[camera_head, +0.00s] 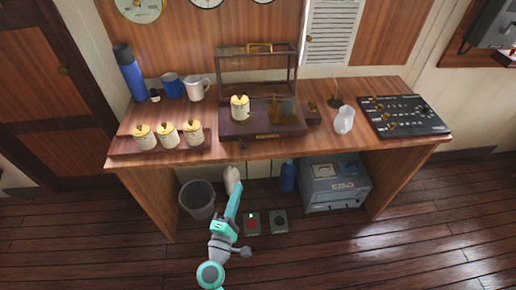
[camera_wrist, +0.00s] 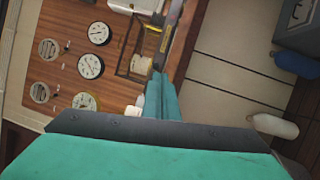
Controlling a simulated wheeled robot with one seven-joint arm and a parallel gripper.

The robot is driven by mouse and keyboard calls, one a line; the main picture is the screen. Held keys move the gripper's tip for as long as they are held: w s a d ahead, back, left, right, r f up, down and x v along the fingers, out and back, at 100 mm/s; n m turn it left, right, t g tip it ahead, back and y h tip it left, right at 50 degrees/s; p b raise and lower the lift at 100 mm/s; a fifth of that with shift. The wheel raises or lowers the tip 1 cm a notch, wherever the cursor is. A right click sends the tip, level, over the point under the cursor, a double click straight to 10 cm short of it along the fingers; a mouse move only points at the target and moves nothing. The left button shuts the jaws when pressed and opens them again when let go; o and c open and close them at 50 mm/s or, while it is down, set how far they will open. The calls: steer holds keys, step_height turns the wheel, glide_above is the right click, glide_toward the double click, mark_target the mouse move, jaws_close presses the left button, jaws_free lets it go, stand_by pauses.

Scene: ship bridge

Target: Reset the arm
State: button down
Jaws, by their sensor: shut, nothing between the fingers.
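My gripper (camera_head: 236,190) is at the upper end of my teal and grey arm, in front of the desk's open knee space in the head view. Its teal fingers (camera_wrist: 160,82) point away from the camera in the wrist view and lie together, shut and empty. In the head view the gripper overlaps the white bottle (camera_head: 232,175) under the desk; I cannot tell how far apart they are. The wrist view is tilted, with the wall at left and the space under the desk at right.
The wooden desk (camera_head: 330,145) carries a glass-sided case (camera_head: 258,72), several lidded jars, a blue flask (camera_head: 130,72) and a black control panel (camera_head: 405,115). Below are a bin (camera_head: 197,199), a blue bottle (camera_head: 287,176), a grey box (camera_head: 335,188) and two floor pedals (camera_head: 252,223). Floor at right is clear.

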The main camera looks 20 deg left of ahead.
steer(key=s+d+f+m+g, duration=0.2)
steer(key=s+d+f+m, duration=0.25)
steer(key=s+d, duration=0.2)
steer(key=s+d+f+m+g, duration=0.3)
steer(key=s+d+f+m, duration=0.15)
steer(key=s, duration=0.35)
steer(key=s+d+r+m, duration=0.4)
steer(key=s+d+m, duration=0.1)
steer(key=s, duration=0.2)
steer(key=s+d+r+m+h, duration=0.1)
steer(key=s+d+r+m, duration=0.3)
steer(key=s, duration=0.4)
steer(key=d+m, duration=0.1)
steer(key=m, duration=0.1)
steer(key=shift+d+m+t+h, duration=0.15)
steer(key=shift+m+t+h, duration=0.15)
steer(key=shift+t, duration=0.1)
